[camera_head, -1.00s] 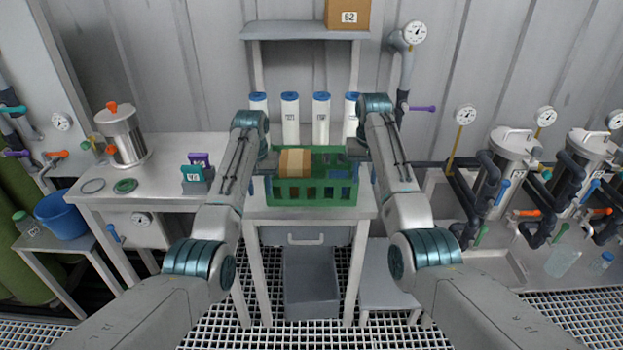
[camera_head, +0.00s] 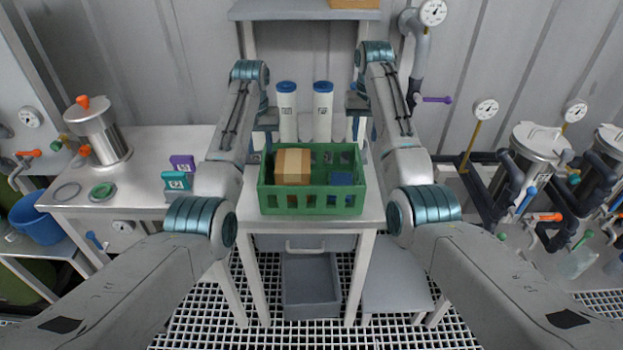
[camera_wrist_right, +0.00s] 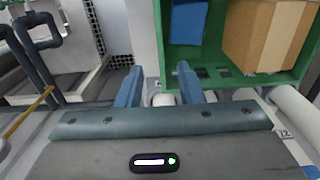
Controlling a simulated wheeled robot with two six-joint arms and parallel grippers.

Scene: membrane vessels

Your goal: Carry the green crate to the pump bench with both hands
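The green crate (camera_head: 311,202) rests on the front part of a metal bench (camera_head: 310,226) in the middle of the head view. It holds a cardboard box (camera_head: 293,167) and a blue item (camera_head: 341,178). My left gripper (camera_head: 267,138) is behind the crate's left end; its fingers are too small to judge. My right gripper (camera_head: 356,128) is behind the crate's right end. I cannot tell which surface is the pump bench.
White cartridges with blue caps (camera_head: 287,112) stand behind the crate, under a shelf (camera_head: 300,11). The left bench carries a steel pot (camera_head: 98,133) and small holders (camera_head: 177,178). Vessels with pipes (camera_head: 530,165) stand at right. A grey bin (camera_head: 310,282) is below.

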